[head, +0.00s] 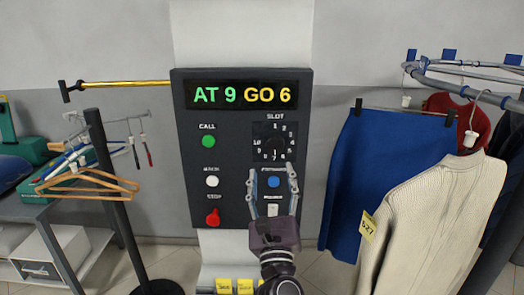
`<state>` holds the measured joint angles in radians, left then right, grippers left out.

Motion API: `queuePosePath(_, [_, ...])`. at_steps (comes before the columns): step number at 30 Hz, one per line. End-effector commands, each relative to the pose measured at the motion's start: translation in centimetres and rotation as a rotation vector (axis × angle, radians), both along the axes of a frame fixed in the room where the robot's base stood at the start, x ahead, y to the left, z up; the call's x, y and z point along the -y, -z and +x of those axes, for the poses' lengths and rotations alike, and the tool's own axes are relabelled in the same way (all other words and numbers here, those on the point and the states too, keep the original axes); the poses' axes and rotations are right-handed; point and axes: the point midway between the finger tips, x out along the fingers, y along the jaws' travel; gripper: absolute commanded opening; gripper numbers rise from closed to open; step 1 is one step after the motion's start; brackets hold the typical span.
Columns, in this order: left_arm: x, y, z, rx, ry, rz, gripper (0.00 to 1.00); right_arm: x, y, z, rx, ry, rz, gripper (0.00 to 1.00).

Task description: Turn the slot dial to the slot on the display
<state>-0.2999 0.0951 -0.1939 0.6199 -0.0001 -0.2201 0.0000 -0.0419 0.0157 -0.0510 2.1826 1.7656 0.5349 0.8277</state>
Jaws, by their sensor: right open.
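The dark control panel (240,208) stands upright in the middle of the head view. Its display (247,95) reads "AT 9" in green and "GO 6" in yellow. The slot dial (275,141), a dark knob ringed by white numbers under the word SLOT, is at the panel's right; its pointer is too dark to read. My right gripper (272,171) is open, fingers pointing up, just below the dial and in front of the blue button (273,182). I see nothing between its fingers in its grip, and it seems clear of the dial. My left gripper is not in view.
A rail with a blue skirt (365,165) and a cream sweater (432,220) is close on the right. Wooden hangers (88,182) hang on a stand at left.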

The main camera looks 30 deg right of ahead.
Motion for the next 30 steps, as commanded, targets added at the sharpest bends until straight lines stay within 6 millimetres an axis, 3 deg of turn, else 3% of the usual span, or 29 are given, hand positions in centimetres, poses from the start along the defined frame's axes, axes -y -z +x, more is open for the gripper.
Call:
queuePosePath(5, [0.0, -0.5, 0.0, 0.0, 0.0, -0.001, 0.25, 1.1, -1.0, 0.2, 0.03, -0.002, 0.075, 0.54])
queuePosePath(14, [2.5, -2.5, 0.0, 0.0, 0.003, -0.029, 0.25, 3.3, -2.9, 3.9, 0.027, 0.0, 0.069, 0.54])
queuePosePath(21, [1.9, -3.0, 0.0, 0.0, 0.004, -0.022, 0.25, 4.3, -3.5, 5.7, 0.027, -0.003, 0.07, 0.54])
queuePosePath(30, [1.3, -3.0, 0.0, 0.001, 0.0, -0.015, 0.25, 4.4, -3.4, 5.9, 0.026, -0.002, 0.069, 0.52])
